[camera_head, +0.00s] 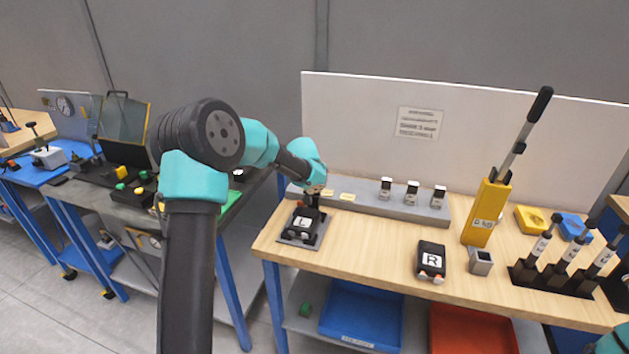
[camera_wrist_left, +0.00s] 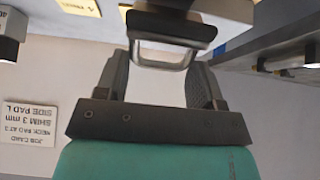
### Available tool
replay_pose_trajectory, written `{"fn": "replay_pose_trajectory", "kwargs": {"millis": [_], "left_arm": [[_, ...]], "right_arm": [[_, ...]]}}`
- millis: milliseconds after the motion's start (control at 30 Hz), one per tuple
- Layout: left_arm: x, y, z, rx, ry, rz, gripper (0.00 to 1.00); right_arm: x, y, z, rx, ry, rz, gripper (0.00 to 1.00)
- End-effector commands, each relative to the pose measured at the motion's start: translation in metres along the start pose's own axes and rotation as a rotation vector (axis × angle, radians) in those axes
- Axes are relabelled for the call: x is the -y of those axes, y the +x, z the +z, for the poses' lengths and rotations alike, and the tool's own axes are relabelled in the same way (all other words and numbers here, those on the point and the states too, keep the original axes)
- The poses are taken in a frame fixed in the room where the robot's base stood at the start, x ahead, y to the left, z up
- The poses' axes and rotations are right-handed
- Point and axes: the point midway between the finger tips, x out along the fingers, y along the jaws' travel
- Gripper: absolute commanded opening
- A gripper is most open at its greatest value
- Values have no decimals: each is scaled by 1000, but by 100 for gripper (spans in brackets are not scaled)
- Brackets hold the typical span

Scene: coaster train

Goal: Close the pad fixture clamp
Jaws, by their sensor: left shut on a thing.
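The pad fixture (camera_head: 292,242) is a grey plate near the left end of the wooden bench, bearing a black block marked L (camera_head: 301,224). My left gripper (camera_head: 316,190) is just above and behind this block, pointing toward the back of the bench. In the left wrist view its two fingers (camera_wrist_left: 160,82) are on either side of a dark, rounded clamp handle with a pale metal loop (camera_wrist_left: 165,50), and it is shut on this handle. My arm and gripper hide part of the clamp in the head view. My right gripper is out of view.
A grey rail (camera_head: 370,205) with several small posts runs behind the fixture. A black block marked R (camera_head: 431,260) and a yellow lever press (camera_head: 487,212) stand to the right. Black-handled tools (camera_head: 560,258) stand farther right. The bench between fixture and R block is clear.

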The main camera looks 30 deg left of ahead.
Motion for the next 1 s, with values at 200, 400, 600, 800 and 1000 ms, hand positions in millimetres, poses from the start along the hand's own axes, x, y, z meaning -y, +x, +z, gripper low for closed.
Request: {"fn": "replay_pose_trajectory", "kwargs": {"millis": [200, 400, 600, 800, 1000], "left_arm": [[3, -1, -1, -2, -3, -5, 72], [2, 0, -1, -1, -2, -3, 72], [1, -3, -1, -1, -1, -2, 72], [1, -22, -1, -2, -1, -2, 72], [1, -57, -1, -3, -2, -2, 72]], "right_arm": [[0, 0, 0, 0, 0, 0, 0], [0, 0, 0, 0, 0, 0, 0], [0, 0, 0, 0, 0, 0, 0], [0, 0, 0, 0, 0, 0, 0], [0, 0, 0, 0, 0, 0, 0]]}}
